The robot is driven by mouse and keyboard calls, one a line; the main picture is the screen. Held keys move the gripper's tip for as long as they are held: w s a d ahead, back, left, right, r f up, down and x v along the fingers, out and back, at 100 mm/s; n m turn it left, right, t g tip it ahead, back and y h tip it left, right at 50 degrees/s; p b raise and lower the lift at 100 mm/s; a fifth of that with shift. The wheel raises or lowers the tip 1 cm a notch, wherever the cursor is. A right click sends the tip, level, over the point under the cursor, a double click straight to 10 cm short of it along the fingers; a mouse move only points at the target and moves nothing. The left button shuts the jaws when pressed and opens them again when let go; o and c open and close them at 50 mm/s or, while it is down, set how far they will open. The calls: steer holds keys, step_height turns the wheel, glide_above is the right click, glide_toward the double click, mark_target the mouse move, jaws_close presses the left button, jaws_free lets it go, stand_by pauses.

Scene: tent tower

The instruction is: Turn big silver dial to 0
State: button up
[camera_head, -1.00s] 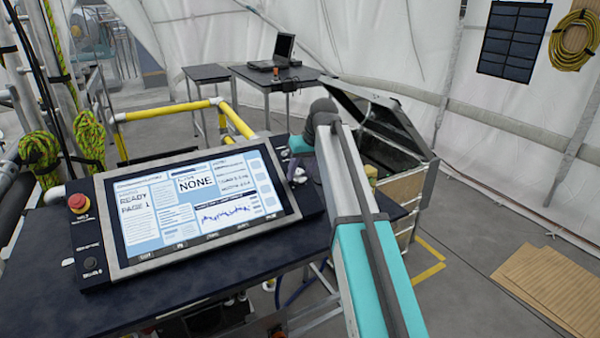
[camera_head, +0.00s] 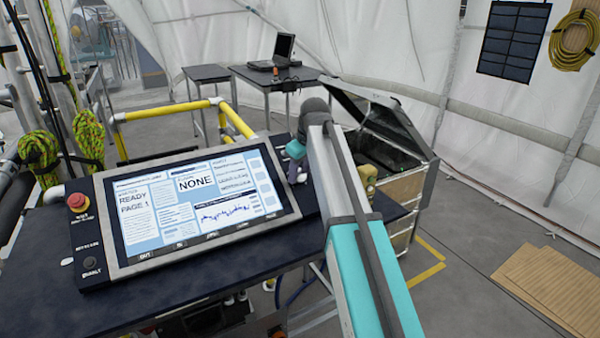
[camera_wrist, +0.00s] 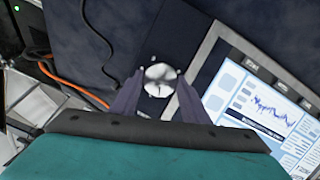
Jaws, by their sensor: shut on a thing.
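The big silver dial (camera_wrist: 158,77) shows in the wrist view as a round, shiny metal knob on the dark panel beside the screen. My gripper (camera_wrist: 159,84) has one dark purple finger on each side of the dial and is shut on it.
The console screen (camera_head: 200,203) reads "READY PAGE 1" and "NONE". A red emergency button (camera_head: 78,202) and a black knob (camera_head: 90,264) sit on its left side. An open crate (camera_head: 402,185) stands behind my arm. Orange and black cables (camera_wrist: 75,88) lie near the panel in the wrist view.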

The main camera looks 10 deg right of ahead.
steer(key=n, duration=0.3)
steer(key=n+t+h, duration=0.1)
steer(key=n, duration=0.2)
steer(key=shift+s+a, duration=0.1)
steer(key=shift+a, duration=0.1)
steer(key=n+t, duration=0.1)
steer(key=n, duration=0.4)
steer(key=shift+s+f+b, duration=0.1)
steer(key=shift+s+b, duration=0.05)
steer(key=shift+b, duration=0.15)
steer(key=n, duration=0.3)
steer(key=n+t, duration=0.1)
steer(key=n, duration=0.2)
steer(key=shift+s+f+t, duration=0.15)
steer(key=shift+t, duration=0.15)
steer(key=shift+n+t+b, duration=0.4)
steer(key=shift+n+b, duration=0.3)
steer(key=shift+n, duration=2.1)
steer(key=o, duration=1.1)
steer(key=shift+c, duration=0.2)
steer(key=shift+s, duration=0.1)
steer(key=b+v, duration=0.2)
steer(key=v, duration=1.1)
steer(key=shift+s+d+r, duration=0.25)
